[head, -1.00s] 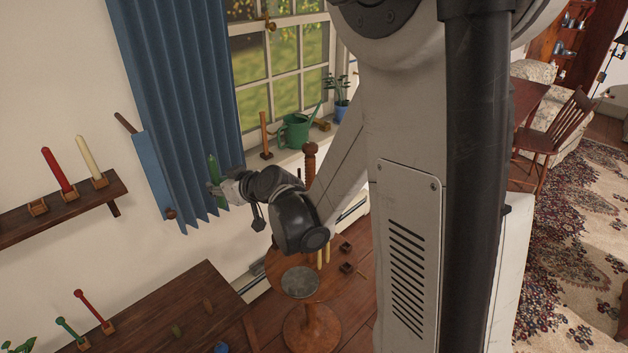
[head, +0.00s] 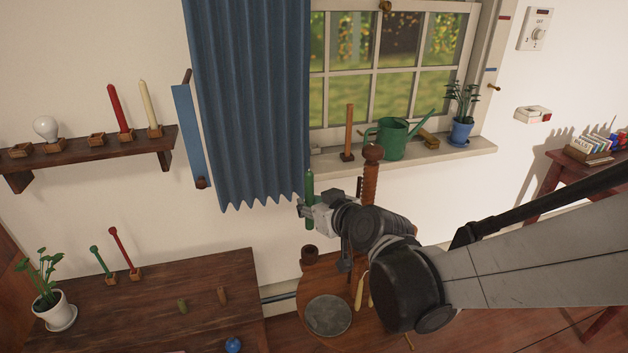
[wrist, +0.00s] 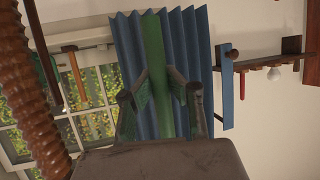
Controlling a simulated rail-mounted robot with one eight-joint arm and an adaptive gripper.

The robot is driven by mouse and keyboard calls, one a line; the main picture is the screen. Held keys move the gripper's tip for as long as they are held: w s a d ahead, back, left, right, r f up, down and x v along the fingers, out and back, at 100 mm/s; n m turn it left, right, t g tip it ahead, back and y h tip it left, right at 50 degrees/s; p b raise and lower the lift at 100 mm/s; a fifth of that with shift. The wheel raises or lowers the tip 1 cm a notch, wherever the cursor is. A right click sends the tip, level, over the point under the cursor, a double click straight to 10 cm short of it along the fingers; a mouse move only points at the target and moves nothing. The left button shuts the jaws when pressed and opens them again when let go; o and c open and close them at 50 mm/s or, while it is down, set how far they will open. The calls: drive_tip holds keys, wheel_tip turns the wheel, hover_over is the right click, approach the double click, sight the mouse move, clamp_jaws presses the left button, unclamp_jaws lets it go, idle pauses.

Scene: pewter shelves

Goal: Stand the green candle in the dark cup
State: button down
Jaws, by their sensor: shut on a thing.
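The green candle (head: 309,194) is upright in my gripper (head: 308,208), in front of the blue curtain's lower right edge. In the wrist view the candle (wrist: 153,50) stands between the two fingers of my gripper (wrist: 164,98), which are shut on it. A dark brown cup (head: 309,254), round and open at the top, stands on the round table below the candle. A clear gap lies between the candle's lower end and the cup. The cup is not visible in the wrist view.
The turned wooden post (head: 371,175) rises close beside my gripper. A grey disc (head: 328,315) and pale yellow candles (head: 362,290) are near my arm at the round table. The blue curtain (head: 250,110) hangs behind. A green watering can (head: 393,138) stands on the sill.

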sight(312, 228)
drive_tip(key=shift+f, duration=0.2)
drive_tip(key=shift+f+b, duration=2.85)
drive_tip(key=shift+f, duration=0.4)
drive_tip(key=shift+f+b, duration=1.45)
drive_tip(key=shift+b, duration=0.05)
idle(0.5)
drive_tip(key=c, duration=1.7)
unclamp_jaws()
